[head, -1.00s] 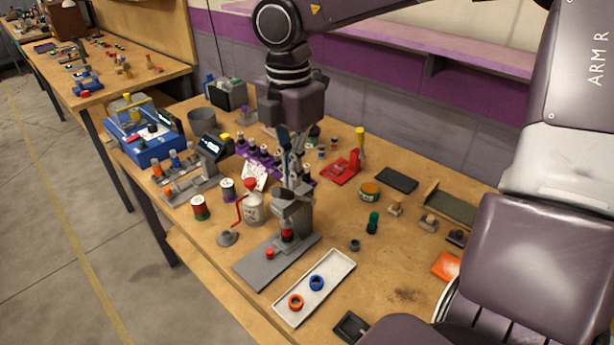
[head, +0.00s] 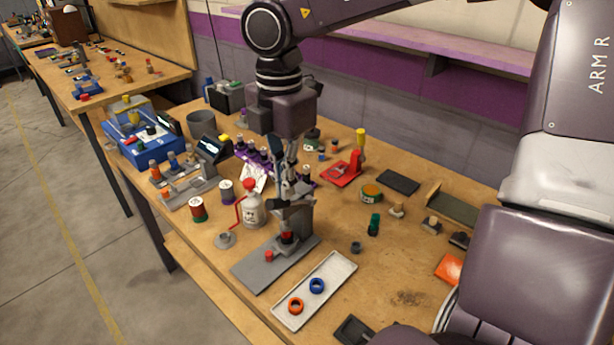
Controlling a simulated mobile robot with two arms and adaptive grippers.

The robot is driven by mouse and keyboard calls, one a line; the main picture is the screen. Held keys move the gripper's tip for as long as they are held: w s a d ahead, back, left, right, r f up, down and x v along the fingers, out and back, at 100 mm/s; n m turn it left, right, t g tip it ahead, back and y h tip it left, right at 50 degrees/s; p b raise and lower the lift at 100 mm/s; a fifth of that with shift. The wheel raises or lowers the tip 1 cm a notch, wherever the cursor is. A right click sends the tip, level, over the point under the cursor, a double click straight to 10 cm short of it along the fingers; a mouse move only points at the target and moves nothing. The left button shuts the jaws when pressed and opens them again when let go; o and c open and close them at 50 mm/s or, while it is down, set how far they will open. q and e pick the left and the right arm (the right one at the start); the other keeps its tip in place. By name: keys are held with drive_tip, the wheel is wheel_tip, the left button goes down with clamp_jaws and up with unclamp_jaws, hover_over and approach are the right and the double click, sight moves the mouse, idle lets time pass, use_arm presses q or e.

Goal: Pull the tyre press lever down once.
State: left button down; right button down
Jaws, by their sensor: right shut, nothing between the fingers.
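The tyre press (head: 262,270) has a grey base plate and a short grey column, and stands near the front edge of the workbench. A dark piece with red shows under its head, and a small red knob sits on its base. My right gripper (head: 289,192) points down over the top of the press, shut, with nothing seen between its fingers. It covers the upper part of the press, so I cannot make out the lever or whether the fingers touch it. My left gripper is not in view.
A white tray (head: 335,277) with an orange ring and a blue ring lies right of the press. A white bottle (head: 252,211) with a red spout stands close on its left. A purple rack (head: 300,180) is behind, and a red stand (head: 345,171) is further back right.

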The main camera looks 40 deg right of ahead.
drive_tip(key=shift+d+r+p, duration=0.2)
drive_tip(key=shift+r+p, duration=0.1)
drive_tip(key=shift+p, duration=0.05)
drive_tip(key=d+r+p, duration=0.3)
drive_tip(key=d+r, duration=0.1)
drive_tip(key=shift+w+d+r, duration=0.2)
drive_tip(key=shift+d, duration=0.05)
idle(0.7)
drive_tip(key=shift+r, duration=0.1)
drive_tip(key=d+r+p, duration=0.3)
drive_tip(key=r+p, duration=0.2)
drive_tip(key=r, duration=0.2)
drive_tip(key=shift+r+p, duration=0.35)
drive_tip(key=shift+r, duration=0.05)
idle(0.7)
drive_tip(key=shift+w, duration=0.15)
